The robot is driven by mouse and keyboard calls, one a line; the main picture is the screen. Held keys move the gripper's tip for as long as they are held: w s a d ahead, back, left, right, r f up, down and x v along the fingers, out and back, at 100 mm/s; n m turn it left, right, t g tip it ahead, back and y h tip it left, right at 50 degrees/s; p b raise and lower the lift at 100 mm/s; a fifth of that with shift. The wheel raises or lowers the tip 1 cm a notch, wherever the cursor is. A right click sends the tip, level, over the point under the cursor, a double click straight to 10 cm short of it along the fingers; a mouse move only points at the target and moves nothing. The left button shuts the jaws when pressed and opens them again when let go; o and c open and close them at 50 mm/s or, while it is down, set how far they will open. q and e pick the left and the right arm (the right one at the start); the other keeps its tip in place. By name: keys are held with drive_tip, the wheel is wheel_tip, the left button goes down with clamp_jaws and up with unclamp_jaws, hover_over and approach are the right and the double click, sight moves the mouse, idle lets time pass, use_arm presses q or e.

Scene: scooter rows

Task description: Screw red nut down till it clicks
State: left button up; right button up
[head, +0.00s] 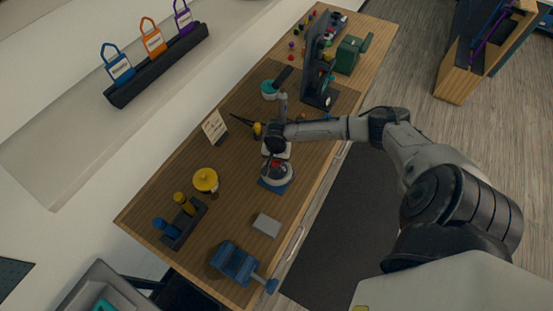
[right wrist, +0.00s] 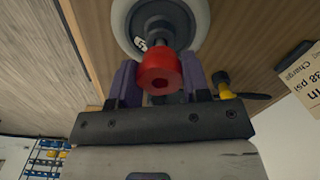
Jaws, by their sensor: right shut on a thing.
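The red nut (right wrist: 160,70) sits between the two purple fingertips of my right gripper (right wrist: 158,82), which is shut on it. Behind the nut are a dark hub or shaft and a pale round wheel (right wrist: 195,12). How far the nut is on the shaft is hidden. In the head view the wheel (head: 277,176) lies on a blue base (head: 273,187) on the bench, with a bit of red above it, and my right gripper (head: 277,158) is right over it. My left gripper is not in view.
The wooden bench (head: 150,207) holds a yellow round item (head: 205,180), a rack with yellow and blue handles (head: 183,222), a blue vise (head: 235,263), a grey block (head: 266,225), and a note card (head: 215,127). A dark upright panel (head: 318,60) stands farther back.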

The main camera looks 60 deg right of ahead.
drive_tip(key=shift+f+b, duration=0.4)
drive_tip(key=shift+f, duration=0.75)
drive_tip(key=o, duration=1.1)
drive_tip(key=shift+c, duration=0.2)
wheel_tip(320, 180, up, 14)
drive_tip(key=shift+b, duration=0.3)
drive_tip(key=shift+f, duration=0.1)
